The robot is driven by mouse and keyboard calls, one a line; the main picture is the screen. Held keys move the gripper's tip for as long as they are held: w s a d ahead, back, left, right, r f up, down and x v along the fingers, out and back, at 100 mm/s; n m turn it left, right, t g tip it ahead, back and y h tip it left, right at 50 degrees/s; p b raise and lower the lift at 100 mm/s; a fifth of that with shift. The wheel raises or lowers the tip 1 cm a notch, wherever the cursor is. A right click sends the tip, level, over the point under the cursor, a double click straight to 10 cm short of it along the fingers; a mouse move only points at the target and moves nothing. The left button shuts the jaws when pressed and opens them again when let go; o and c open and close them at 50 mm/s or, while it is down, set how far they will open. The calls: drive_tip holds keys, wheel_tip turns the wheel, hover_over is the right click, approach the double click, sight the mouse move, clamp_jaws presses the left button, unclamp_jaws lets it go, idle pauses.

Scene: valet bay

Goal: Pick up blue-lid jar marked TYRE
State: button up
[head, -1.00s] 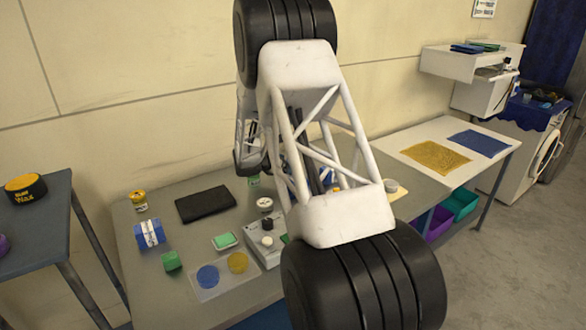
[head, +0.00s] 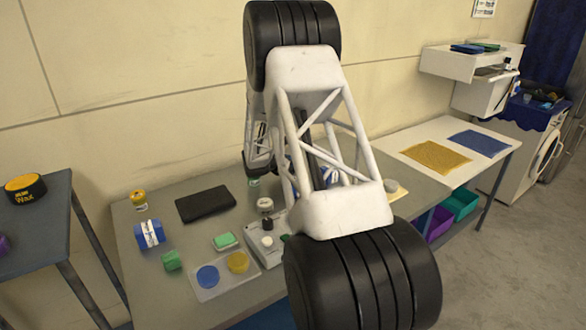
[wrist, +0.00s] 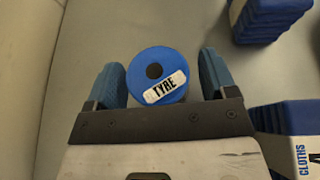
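The blue-lid jar marked TYRE (wrist: 158,74) shows from above in the wrist view, with a round blue lid, a dark centre spot and a white label. My gripper (wrist: 160,60) is open, with one blue finger on each side of the jar. A gap shows between the jar and the right finger; the left finger is very close to it, and I cannot tell whether they touch. In the head view my arm covers much of the workbench, and I cannot make out the jar or the fingers there.
A stack of blue cloths (wrist: 268,16) lies right of the right finger, and a box marked CLOTHS (wrist: 290,115) is close below it. The workbench (head: 150,295) also holds a black folded item (head: 205,204), a blue roll (head: 149,234) and a tray with round pads (head: 212,289).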

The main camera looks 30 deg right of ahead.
drive_tip(key=c, duration=0.9)
drive_tip(key=shift+r, duration=5)
